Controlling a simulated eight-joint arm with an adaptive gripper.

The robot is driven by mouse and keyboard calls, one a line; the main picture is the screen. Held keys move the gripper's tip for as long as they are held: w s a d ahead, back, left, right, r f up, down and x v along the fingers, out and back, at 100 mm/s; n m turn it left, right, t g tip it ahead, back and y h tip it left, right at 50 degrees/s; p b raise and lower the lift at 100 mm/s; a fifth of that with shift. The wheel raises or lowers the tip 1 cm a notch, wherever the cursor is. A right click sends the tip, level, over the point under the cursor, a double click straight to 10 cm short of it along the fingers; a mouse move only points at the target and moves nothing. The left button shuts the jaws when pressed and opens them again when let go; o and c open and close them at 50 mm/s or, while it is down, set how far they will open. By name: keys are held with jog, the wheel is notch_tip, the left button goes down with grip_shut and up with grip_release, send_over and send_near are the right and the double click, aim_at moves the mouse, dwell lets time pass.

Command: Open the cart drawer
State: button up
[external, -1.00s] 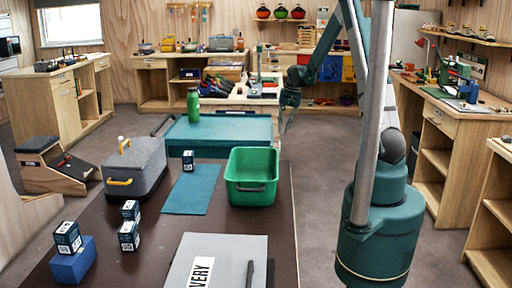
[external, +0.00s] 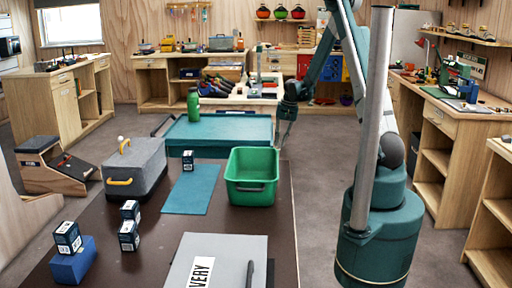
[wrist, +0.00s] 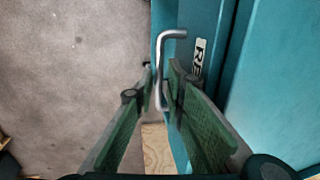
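The cart (external: 222,130) is teal with a flat top and stands behind the brown table in the external view. In the wrist view its teal side (wrist: 270,75) fills the right, and a silver bar handle (wrist: 161,62) stands out from the drawer front (wrist: 201,18) beside a white label. My gripper (wrist: 160,92) is open, one green finger on each side of the handle's bar, with narrow gaps visible. In the external view my gripper (external: 284,128) is at the cart's right end, small and partly unclear. The drawer looks shut, though its edges are hard to make out.
The brown table (external: 150,228) in front holds a green bin (external: 252,177), a grey case (external: 136,168) and small boxes. Grey floor (wrist: 65,80) beside the handle is clear.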

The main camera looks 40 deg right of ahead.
jog(key=shift+f, duration=0.15)
grip_shut()
jog(key=s+d+b, duration=0.1)
jog(key=s+d, duration=1.9)
jog(key=shift+d, duration=0.15)
jog(key=shift+s, duration=0.1)
grip_release()
